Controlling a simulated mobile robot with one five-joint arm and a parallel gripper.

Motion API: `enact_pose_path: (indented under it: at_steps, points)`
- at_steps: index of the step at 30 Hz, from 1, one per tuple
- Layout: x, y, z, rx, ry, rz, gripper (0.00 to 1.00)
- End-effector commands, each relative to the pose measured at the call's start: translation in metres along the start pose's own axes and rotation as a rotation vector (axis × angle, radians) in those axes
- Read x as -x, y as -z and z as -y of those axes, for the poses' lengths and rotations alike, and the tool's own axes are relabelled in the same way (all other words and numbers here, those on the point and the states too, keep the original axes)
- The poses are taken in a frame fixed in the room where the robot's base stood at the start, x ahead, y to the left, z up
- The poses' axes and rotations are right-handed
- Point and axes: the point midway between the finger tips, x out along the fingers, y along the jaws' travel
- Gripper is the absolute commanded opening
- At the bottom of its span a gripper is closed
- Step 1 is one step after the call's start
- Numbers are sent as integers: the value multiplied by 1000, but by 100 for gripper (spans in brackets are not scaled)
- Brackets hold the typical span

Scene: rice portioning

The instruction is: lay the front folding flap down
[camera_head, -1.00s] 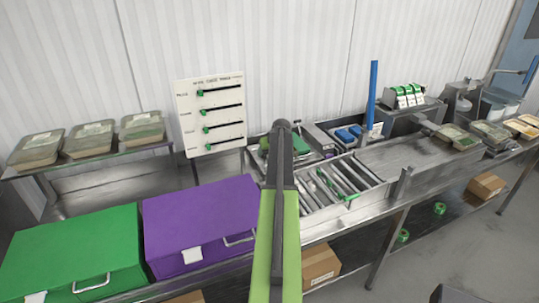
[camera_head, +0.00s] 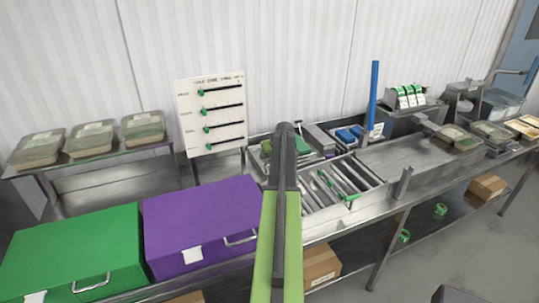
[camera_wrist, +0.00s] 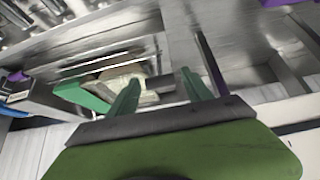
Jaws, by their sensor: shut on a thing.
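In the wrist view, my gripper (camera_wrist: 159,77) has its two green fingers on either side of a small grey metal piece (camera_wrist: 160,86). I take this piece for part of the front folding flap; its full outline and angle are unclear. A cream and green pack lies just beyond the left finger in a metal frame. In the head view, my arm covers the gripper and most of the flap. Green parts of the packing station (camera_head: 303,146) show beside the arm's end.
A slotted metal rack (camera_head: 340,183) with green pieces stands right of my arm. A purple box (camera_head: 195,220) and a green box (camera_head: 70,255) are at the left front. A blue post (camera_head: 372,95) rises behind. A bare metal stretch (camera_head: 400,155) lies to the right.

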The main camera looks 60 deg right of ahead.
Motion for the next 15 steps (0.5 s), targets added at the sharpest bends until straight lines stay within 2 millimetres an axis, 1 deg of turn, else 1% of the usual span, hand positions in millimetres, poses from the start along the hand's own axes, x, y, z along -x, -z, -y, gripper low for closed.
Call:
enact_pose_path:
  at_steps: [2,5,10,15]
  points:
    - [0,-6,0,0,-1,1,47]
    - [1,-5,-1,0,-1,1,47]
    - [0,-13,0,0,-1,1,47]
    - [1,-14,-1,0,-1,1,47]
